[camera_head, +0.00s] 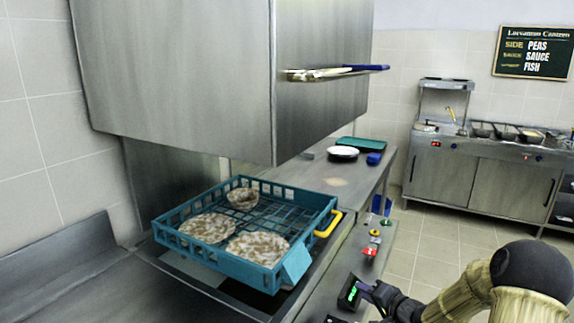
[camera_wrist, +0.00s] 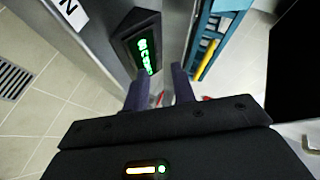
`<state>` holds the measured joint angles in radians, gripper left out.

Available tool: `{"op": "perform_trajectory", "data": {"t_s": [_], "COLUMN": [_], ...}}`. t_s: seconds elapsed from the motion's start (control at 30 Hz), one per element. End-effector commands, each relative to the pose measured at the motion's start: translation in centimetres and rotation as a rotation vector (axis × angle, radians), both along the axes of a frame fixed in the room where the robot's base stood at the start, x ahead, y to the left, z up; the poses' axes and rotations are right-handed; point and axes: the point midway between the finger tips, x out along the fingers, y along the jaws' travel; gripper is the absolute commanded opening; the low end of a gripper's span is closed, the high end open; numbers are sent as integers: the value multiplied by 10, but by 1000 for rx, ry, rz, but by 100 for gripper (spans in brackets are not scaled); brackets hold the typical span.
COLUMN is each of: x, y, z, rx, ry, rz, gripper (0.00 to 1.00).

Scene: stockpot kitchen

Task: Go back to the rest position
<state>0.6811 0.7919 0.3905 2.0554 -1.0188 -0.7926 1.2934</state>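My gripper (camera_head: 364,287) is low at the front of the counter in the head view, beside a small dark panel with a green lit display (camera_head: 351,292). In the wrist view my gripper's two purple fingers (camera_wrist: 159,80) stand apart with nothing between them. The same display (camera_wrist: 144,57) shows just beyond the left finger there. I cannot tell whether a finger touches the panel. My arm reaches in from the lower right of the head view.
A blue dish rack (camera_head: 290,276) with several speckled dishes sits on the counter left of my gripper, under a large steel hood (camera_head: 180,75). Red and yellow knobs (camera_head: 371,251) line the counter's front. Tiled floor (camera_head: 440,240) is open to the right.

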Motion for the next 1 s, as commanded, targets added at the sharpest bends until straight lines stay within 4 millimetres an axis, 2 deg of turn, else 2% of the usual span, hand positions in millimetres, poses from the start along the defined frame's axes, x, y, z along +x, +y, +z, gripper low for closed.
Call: {"op": "perform_trajectory", "data": {"t_s": [0.03,0.17,0.27,0.37,0.5,0.7,1.0], "x": [-5,-29,-54,-86,-138,-206,-284], "y": [9,17,20,24,32,46,72], "z": [3,5,9,16,27,38,47], "rx": [-100,-359,-534,-684,-841,-938,-948], "ry": [25,113,188,269,386,517,619], "rz": [6,14,36,71,149,277,469], "gripper": [26,26,26,26,26,26,26]}}
